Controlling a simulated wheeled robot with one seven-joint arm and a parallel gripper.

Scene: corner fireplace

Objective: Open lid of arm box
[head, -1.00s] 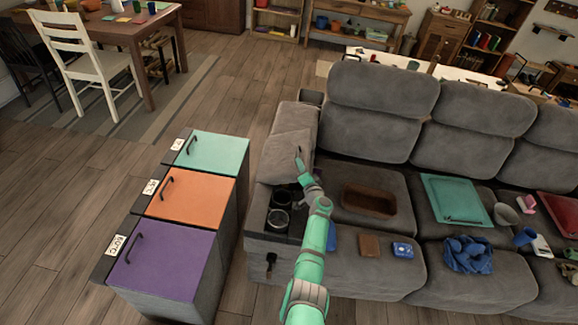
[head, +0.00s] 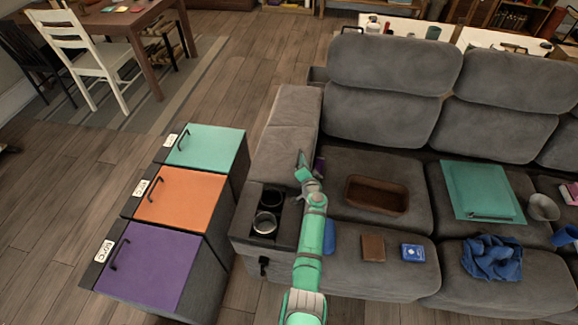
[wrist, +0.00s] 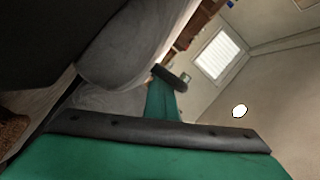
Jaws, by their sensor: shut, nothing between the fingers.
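The arm box is the grey left armrest of the sofa, and its padded lid (head: 284,125) lies along the top behind the cup holders. The lid looks down or nearly so; I cannot tell whether a small gap shows. My green gripper (head: 301,156) is at the lid's right side near its front end, fingers shut and empty. I cannot tell whether it touches the lid. In the wrist view, my green gripper (wrist: 164,95) points past grey upholstery that fills the upper left. A small purple thing (head: 318,167) shows just right of the gripper, partly hidden.
Two cup holders (head: 266,222) sit in front of the lid. A brown tray (head: 376,208), a brown wallet-like item (head: 373,247) and a blue box (head: 412,253) lie on the seats. A cabinet with purple, orange and teal lids (head: 180,200) stands left, with a narrow floor gap between.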

